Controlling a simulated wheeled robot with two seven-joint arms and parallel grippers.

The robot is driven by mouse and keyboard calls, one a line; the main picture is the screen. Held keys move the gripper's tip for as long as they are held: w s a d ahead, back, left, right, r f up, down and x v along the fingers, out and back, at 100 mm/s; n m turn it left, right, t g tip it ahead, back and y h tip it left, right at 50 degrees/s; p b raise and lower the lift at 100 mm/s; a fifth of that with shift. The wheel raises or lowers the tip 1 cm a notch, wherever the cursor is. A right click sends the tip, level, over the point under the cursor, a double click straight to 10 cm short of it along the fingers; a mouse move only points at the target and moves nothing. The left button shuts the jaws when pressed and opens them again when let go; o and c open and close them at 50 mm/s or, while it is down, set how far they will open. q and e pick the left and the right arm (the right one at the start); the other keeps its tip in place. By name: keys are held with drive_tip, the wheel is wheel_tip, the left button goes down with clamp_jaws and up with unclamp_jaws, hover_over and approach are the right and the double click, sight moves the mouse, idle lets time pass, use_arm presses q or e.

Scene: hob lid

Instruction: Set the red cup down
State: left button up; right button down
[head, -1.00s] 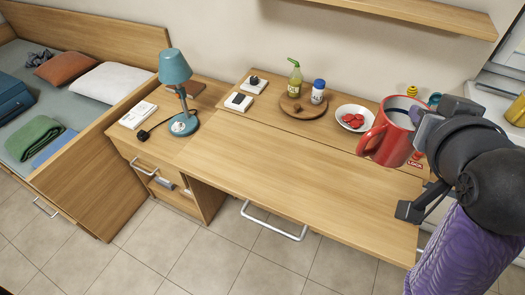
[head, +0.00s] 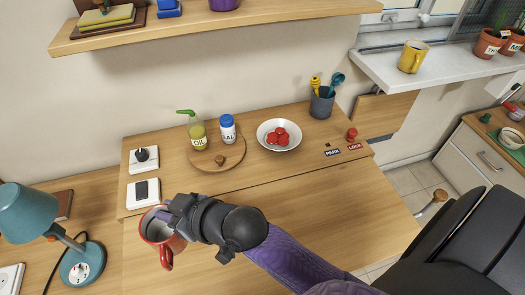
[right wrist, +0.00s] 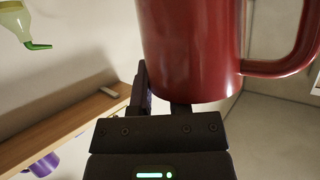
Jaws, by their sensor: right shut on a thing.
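I cannot tell whether the cup's base touches the desk (head: 300,210). My left gripper is not in view.
A blue lamp (head: 28,212) stands at the left. The desk's middle and right front look clear.

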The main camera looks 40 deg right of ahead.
drive_tip(key=f, duration=0.1)
drive_tip(key=s+f, duration=0.1)
drive_tip(key=a+f, duration=0.1)
drive_tip(key=shift+s, duration=0.3)
wheel_tip(320, 180, down, 10)
drive_tip(key=b, duration=0.5)
drive_tip(key=shift+r+b, duration=0.2)
drive_tip(key=shift+b, duration=0.1)
drive_tip(key=shift+f, duration=0.2)
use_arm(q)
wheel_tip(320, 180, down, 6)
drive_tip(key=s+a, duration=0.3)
use_arm(e)
drive_tip(key=c, duration=0.6)
unclamp_jaws()
drive_tip(key=shift+o, duration=0.3)
drive_tip(key=shift+s+d+r, duration=0.2)
use_arm(q)
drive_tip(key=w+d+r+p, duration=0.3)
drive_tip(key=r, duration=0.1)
drive_tip(key=shift+p, duration=0.4)
use_arm(e)
drive_tip(key=v, duration=1.1)
drive_tip(key=shift+d, duration=0.2)
drive_tip(key=shift+s, duration=0.1)
